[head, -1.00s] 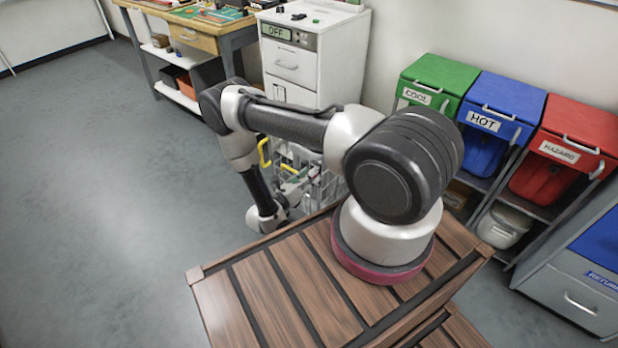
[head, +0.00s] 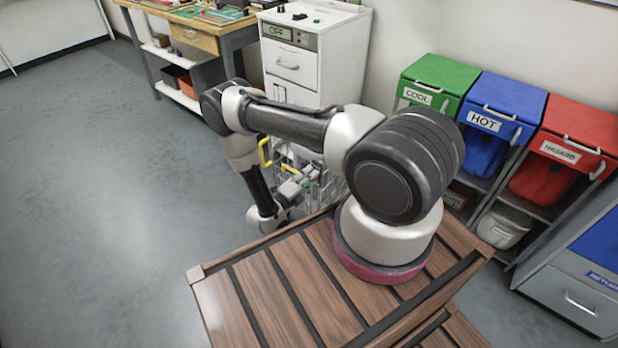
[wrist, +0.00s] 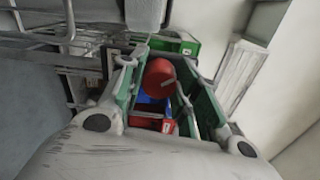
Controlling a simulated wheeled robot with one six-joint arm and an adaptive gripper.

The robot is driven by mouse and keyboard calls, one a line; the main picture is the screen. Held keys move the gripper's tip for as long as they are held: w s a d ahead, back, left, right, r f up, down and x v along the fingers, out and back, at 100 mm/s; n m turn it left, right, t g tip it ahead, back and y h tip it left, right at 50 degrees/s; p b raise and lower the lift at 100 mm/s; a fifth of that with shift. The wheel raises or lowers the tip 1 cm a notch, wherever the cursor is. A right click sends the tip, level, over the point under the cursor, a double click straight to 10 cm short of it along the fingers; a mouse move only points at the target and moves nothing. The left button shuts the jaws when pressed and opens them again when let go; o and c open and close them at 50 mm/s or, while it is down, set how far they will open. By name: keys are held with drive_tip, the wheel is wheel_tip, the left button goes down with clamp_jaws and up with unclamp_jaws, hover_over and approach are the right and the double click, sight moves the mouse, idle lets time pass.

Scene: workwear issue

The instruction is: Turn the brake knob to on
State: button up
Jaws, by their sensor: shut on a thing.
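The brake knob (wrist: 158,76) is a round red knob with a pale line on its face, seen in the wrist view. It sits between the green-padded fingers of my gripper (wrist: 160,92), which are shut on it. In the head view my gripper (head: 299,184) is low beside a wire cage trolley (head: 334,188), behind the wooden top. The knob is hidden there by the gripper. I cannot read any on or off marking at the knob.
A yellow handle (head: 264,153) rises at the trolley's left. A white drawer cabinet (head: 293,75) stands behind it. Green (head: 438,74), blue (head: 503,100) and red (head: 577,130) bins line the wall. The slatted wooden top (head: 285,285) fills the foreground. Floor at left is clear.

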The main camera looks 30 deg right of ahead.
drive_tip(key=shift+n, duration=0.7)
drive_tip(key=o, duration=1)
drive_tip(key=shift+a, duration=0.1)
drive_tip(key=v, duration=1.2)
